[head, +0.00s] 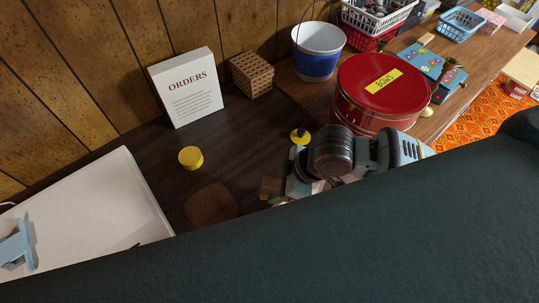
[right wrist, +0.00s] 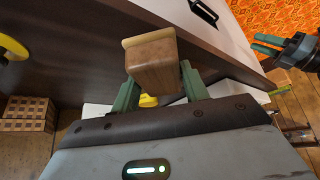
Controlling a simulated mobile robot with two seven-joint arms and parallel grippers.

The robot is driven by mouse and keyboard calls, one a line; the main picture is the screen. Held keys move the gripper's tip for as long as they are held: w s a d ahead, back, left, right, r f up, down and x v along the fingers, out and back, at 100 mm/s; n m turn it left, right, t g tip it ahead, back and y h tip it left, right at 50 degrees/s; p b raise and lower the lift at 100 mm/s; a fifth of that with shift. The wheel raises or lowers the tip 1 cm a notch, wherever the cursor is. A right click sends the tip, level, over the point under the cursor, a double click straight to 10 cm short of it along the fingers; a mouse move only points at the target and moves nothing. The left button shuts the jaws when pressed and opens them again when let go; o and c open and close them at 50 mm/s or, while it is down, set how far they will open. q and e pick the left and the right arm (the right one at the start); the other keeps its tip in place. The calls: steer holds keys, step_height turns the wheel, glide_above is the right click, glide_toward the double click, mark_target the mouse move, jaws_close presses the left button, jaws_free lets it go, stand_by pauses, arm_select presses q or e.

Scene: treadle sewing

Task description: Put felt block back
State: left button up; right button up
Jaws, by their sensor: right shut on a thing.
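The felt block (right wrist: 152,62) is a small wooden block with a cream felt layer along one edge. In the right wrist view it sits between the green fingers of my right gripper (right wrist: 158,85), which is shut on it. In the head view my right gripper (head: 283,192) is over the dark table, and a brown part of the block (head: 270,188) shows beside it. My left gripper (right wrist: 266,45) shows at the upper right of the right wrist view, with its green fingers apart and nothing between them.
A flat brown rounded patch (head: 210,204) and a yellow round tin (head: 190,158) are on the dark table (head: 240,135). A yellow and black item (head: 300,136) is near my right gripper. The ORDERS sign (head: 186,88), wicker box (head: 251,75), blue bucket (head: 317,52) and red tin (head: 380,93) stand behind.

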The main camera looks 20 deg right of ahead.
glide_above(262, 162)
steer(key=d, duration=0.2)
steer(key=shift+s+a+f+b, duration=0.1)
steer(key=shift+s+f+b, duration=0.25)
steer(key=shift+f, duration=1.9)
steer(key=shift+f, duration=0.2)
steer(key=o, duration=0.9)
steer(key=shift+r, duration=0.1)
steer(key=shift+r, duration=0.2)
steer(key=shift+p+v, duration=0.5)
steer(key=shift+v, duration=5.45)
